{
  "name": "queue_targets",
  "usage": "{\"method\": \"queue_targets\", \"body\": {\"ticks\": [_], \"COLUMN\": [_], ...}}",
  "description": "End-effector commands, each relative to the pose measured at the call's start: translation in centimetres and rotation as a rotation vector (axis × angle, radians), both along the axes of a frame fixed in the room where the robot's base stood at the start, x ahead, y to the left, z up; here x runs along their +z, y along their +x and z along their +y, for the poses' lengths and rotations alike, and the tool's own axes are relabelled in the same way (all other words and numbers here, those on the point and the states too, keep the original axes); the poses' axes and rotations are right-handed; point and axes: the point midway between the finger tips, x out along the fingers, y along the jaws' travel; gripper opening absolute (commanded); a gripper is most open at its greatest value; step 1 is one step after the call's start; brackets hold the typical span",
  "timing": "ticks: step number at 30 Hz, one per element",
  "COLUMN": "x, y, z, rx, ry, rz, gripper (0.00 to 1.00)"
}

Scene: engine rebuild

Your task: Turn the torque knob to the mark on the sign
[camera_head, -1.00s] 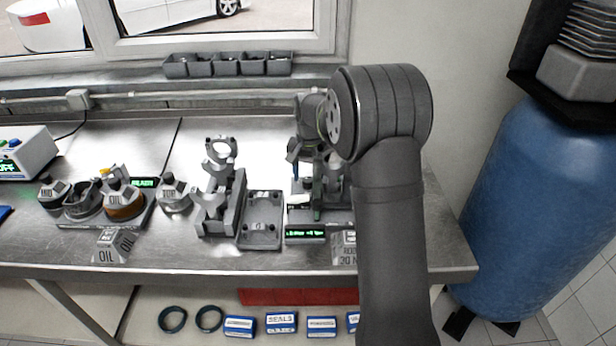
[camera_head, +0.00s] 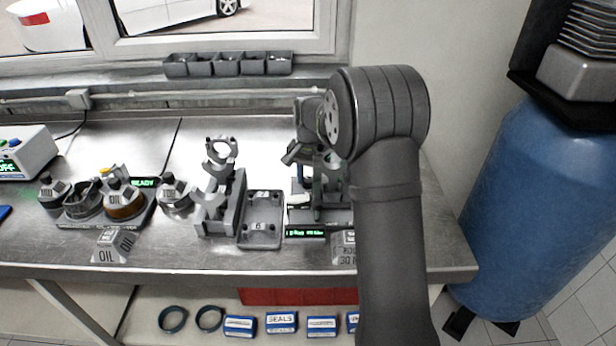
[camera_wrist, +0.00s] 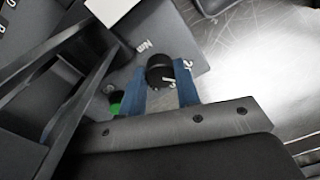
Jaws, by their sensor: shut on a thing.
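The black torque knob (camera_wrist: 158,66) with a white pointer line shows in the wrist view, on a grey housing marked "NM". My gripper (camera_wrist: 163,88) has its two blue fingers on either side of the knob and is shut on it. The pointer line lies toward the lower right of the knob face in that view. In the head view my arm hides most of the gripper and the knob. The grey sign (camera_head: 343,248) at the bench front is partly covered by my arm; "30" can be read on it.
A green button (camera_wrist: 115,107) sits close beside the gripper. A lit green display (camera_head: 305,233) is at the front of the station. A grey tray (camera_head: 262,220), a rod stand (camera_head: 216,190) and oil cans (camera_head: 123,200) stand to the left. A blue tank (camera_head: 540,200) stands right.

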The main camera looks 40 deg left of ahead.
Motion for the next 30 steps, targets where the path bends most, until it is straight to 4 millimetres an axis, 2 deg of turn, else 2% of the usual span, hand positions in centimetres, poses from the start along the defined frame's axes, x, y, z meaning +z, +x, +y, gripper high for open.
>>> {"method": "queue_targets", "body": {"ticks": [6,15,16,18,26,30], "x": [0.12,0.15,0.16,0.15,0.09,0.74], "y": [0.03,0.05,0.05,0.05,0.03,0.05], "z": [0.03,0.05,0.05,0.04,0.02,0.05], "rx": [-0.101,-0.108,-0.108,-0.108,-0.107,-0.107], "ry": [0.001,0.003,0.003,0.003,0.001,0.003], "rz": [-0.001,-0.002,-0.002,-0.002,-0.001,-0.003], "gripper": [0.07,0.07,0.35,0.49,0.51,0.51]}}
